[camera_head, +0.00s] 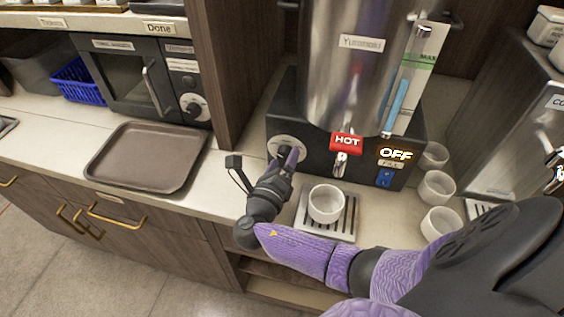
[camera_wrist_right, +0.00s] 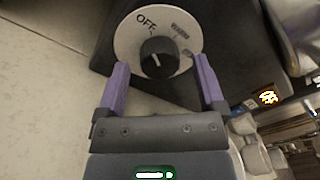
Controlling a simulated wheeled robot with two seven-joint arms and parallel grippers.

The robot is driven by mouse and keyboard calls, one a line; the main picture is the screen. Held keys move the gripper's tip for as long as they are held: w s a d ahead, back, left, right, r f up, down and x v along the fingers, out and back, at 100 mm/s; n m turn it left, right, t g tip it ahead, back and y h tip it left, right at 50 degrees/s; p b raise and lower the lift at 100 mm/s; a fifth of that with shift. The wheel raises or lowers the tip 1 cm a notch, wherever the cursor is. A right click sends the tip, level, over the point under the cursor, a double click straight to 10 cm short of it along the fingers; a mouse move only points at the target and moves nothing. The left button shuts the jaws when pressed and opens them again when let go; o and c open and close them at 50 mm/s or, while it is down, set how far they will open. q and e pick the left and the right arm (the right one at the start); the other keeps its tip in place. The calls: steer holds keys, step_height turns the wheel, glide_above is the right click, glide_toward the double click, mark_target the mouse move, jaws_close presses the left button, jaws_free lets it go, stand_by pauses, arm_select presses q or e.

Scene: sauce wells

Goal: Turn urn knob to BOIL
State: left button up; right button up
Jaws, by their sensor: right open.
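The urn (camera_head: 340,60) is a steel cylinder on a black base, with a red HOT label above its tap and a lit display reading OFF. Its knob is black on a pale round dial (camera_wrist_right: 130,45) marked OFF and WARM in the right wrist view. The knob (camera_wrist_right: 159,58) has a white pointer line towards the OFF side. BOIL is not readable. My right gripper (camera_wrist_right: 160,85) is open, its purple fingers on either side of and just short of the knob. In the head view, the right gripper (camera_head: 284,160) partly covers the dial. My left gripper is not in view.
A white cup (camera_head: 325,202) stands on the drip tray (camera_head: 346,231) right of my gripper. Several white cups (camera_head: 437,187) stand right of the urn. A brown tray (camera_head: 146,183) lies left on the counter, before a microwave (camera_head: 127,75). A wooden divider (camera_head: 228,70) stands left of the urn.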

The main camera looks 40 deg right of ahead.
jaws_close()
